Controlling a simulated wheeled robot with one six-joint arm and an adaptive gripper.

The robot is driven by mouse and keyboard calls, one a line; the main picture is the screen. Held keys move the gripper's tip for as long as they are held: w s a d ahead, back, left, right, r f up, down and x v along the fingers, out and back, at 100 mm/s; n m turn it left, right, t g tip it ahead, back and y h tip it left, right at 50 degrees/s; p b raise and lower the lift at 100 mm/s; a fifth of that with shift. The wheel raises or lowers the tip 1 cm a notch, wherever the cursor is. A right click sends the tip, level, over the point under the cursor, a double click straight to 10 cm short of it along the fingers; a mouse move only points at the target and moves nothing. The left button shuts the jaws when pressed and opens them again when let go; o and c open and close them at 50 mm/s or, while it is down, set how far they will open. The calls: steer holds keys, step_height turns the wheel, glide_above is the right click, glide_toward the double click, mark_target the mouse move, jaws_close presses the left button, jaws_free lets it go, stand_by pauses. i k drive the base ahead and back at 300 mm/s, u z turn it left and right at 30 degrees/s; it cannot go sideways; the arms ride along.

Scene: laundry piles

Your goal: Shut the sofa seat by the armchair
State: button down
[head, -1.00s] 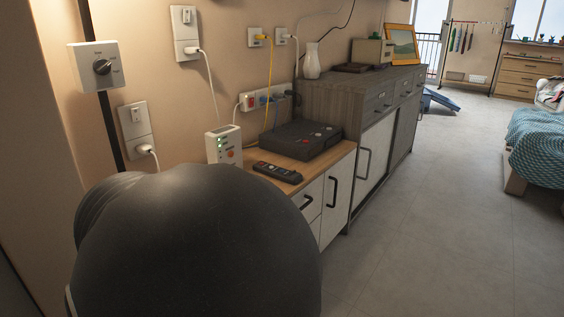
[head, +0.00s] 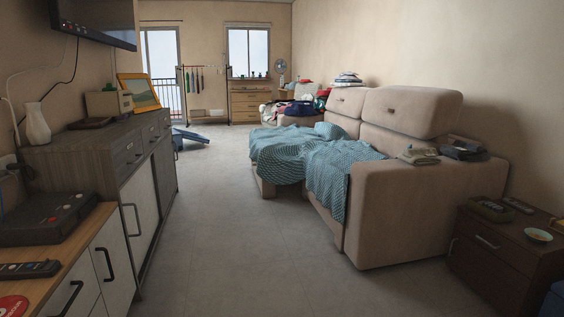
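A beige sofa (head: 395,200) stands to the right of the room's middle, with two tall back cushions. A teal patterned blanket (head: 335,168) lies over its seats and hides much of them. The far seat, towards the armchair, reaches further out to the left than the near one. Its beige front edge (head: 264,187) shows below the blanket. The armchair (head: 291,116) stands beyond the sofa, piled with laundry. My gripper is not in view.
A grey sideboard (head: 110,165) and a wood-topped cabinet (head: 84,262) line the left wall. A dark brown side table (head: 492,262) stands at the near right. The grey floor (head: 215,230) between sideboard and sofa is clear. A blue object (head: 190,137) lies further back.

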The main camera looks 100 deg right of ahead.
mark_target(267, 189)
steer(key=z, duration=3.2)
